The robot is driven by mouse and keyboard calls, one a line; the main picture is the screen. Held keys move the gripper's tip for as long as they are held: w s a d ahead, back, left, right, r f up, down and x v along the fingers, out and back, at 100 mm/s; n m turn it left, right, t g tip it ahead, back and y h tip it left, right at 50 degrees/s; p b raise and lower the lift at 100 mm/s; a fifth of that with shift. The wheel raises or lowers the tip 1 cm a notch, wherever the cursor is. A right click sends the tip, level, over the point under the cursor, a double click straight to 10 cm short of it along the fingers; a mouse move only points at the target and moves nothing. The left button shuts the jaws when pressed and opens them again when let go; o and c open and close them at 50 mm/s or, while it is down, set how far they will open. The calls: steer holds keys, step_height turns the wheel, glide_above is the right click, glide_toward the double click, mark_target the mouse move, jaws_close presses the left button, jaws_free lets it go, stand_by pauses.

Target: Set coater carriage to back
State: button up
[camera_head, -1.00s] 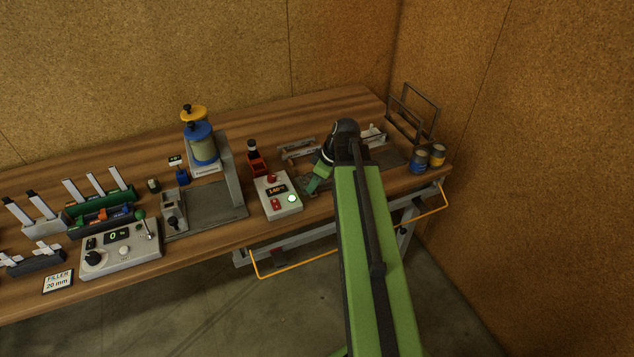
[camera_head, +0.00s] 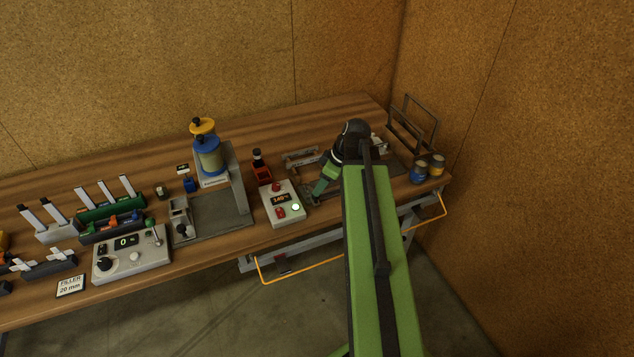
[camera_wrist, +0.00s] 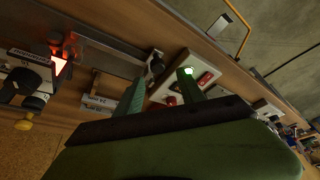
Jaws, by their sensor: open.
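A low grey and dark coater-like rig with a bracket (camera_head: 301,156) stands at the right of the bench, partly hidden by my arm. I cannot clearly pick out its carriage. In the wrist view a long grey rail (camera_wrist: 105,50) runs slantwise, with a dark round knob (camera_wrist: 155,68) near its right end. My gripper (camera_head: 322,188) reaches down over the rig's left part, just right of the white control box (camera_head: 286,204). In the wrist view my gripper (camera_wrist: 160,88) has its two green fingers apart, with nothing seen held between them. Contact with the knob cannot be told.
The control box has a lit display and a glowing button. Blue and yellow cans (camera_head: 437,165) and a wire frame (camera_head: 412,125) are at the bench's right end. An orange rail (camera_head: 340,279) runs along the front.

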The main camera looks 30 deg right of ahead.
steer(key=p+v, duration=0.9)
steer(key=v, duration=0.3)
steer(key=shift+a+f, duration=0.1)
steer(key=shift+a, duration=0.05)
steer(key=w+a+f+n+g+b, duration=0.1)
steer(key=w+a+f+n+b, duration=0.15)
steer(key=a, duration=0.65)
steer(key=w+a+f+n+b, duration=0.1)
steer(key=w+a+f+b, duration=0.25)
steer(key=a, duration=0.55)
steer(key=s+a+f+m+g+h+b, duration=0.2)
steer(key=s+a+f+m+b, duration=0.1)
steer(key=a+m, duration=0.5)
steer(key=shift+s+a+f+m+g+h, duration=0.35)
steer(key=shift+s+f+m, duration=0.5)
steer(key=shift+m, duration=0.6)
steer(key=shift+w, duration=0.1)
